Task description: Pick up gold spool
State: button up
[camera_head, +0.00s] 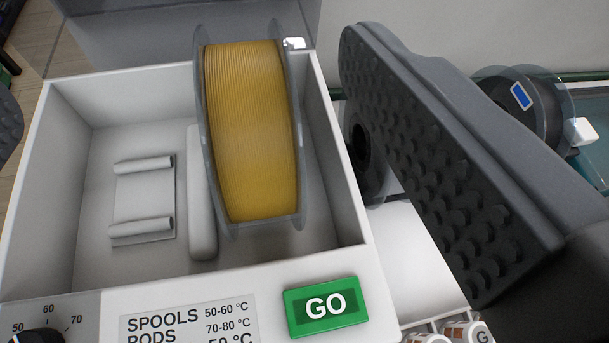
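The gold spool (251,135) stands upright on its edge in the right part of an open white dryer box (346,190). Its clear flanges show on both sides of the gold winding. My gripper (225,150) is open wide. Its right finger, a dark grey pad with round studs, is large at the right, apart from the spool. Only a sliver of the left finger shows at the left edge. The spool lies between the two fingers in the picture and neither touches it visibly.
The box front has a green GO button (326,306), a temperature label (190,321) and a black dial (40,336). A low white divider (201,190) runs beside the spool. A dark spool (530,105) stands at the right behind my finger, and small labelled jars (466,332) stand at the lower right.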

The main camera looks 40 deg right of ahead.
send_near(245, 75)
jog(key=shift+x, duration=3.85)
jog(key=shift+x, duration=2.4)
jog(key=shift+c, duration=0.4)
grip_shut()
